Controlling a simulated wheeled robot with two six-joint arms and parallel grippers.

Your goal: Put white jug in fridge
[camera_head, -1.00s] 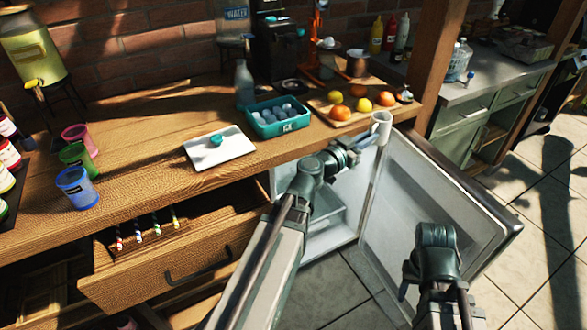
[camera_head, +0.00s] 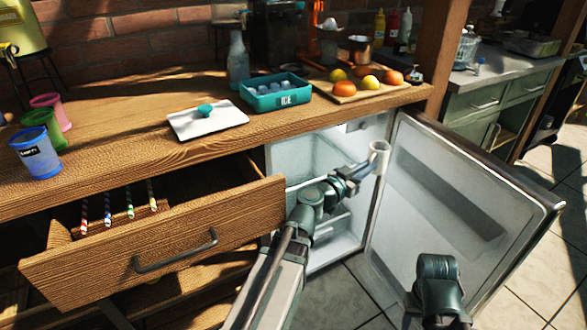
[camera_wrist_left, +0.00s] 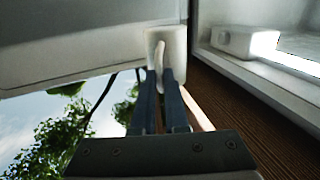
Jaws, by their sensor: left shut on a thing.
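The white jug (camera_head: 380,154) is held by my left gripper (camera_head: 361,171) in front of the open fridge, near the hinge edge of its door. In the left wrist view, the two dark fingers of my left gripper (camera_wrist_left: 160,80) are closed on the handle of the white jug (camera_wrist_left: 179,42). The fridge (camera_head: 312,154) stands under the counter with its door (camera_head: 438,190) swung open to the right. Its white interior and a shelf show. My right arm (camera_head: 438,285) is at the bottom right; its fingertips are not seen.
The wooden counter (camera_head: 130,139) overhangs the fridge. An open drawer (camera_head: 160,250) with several striped straws juts out left of the fridge.

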